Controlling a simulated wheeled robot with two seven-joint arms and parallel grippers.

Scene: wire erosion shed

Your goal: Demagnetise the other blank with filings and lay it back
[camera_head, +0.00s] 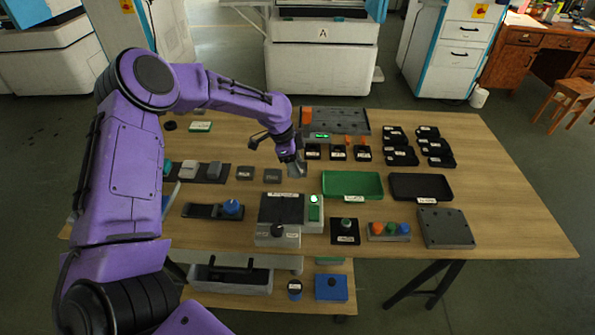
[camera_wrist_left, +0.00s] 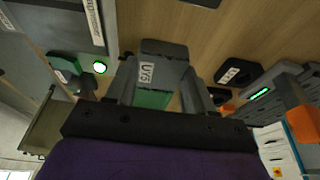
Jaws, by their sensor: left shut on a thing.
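My left gripper (camera_head: 297,166) is shut on a grey block-shaped blank (camera_wrist_left: 163,65) with a white label that seems to read UY5. It holds the blank (camera_head: 296,171) above the table, behind the flat-topped machine. In the left wrist view the two fingers (camera_wrist_left: 163,88) clasp the blank's sides, and a green patch shows below its label. The machine, which looks like the demagnetiser (camera_head: 282,208), has a dark plate, a black knob and a lit green lamp (camera_wrist_left: 99,66). I cannot tell whether filings cling to the blank. My right gripper is not in view.
A green tray (camera_head: 352,195) and a black tray (camera_head: 420,198) lie to the right. Grey blocks (camera_head: 188,170) stand on a dark mat at left. Two small dark pads (camera_head: 245,179) lie left of the gripper. A grey fixture (camera_head: 340,115) with orange parts is behind.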

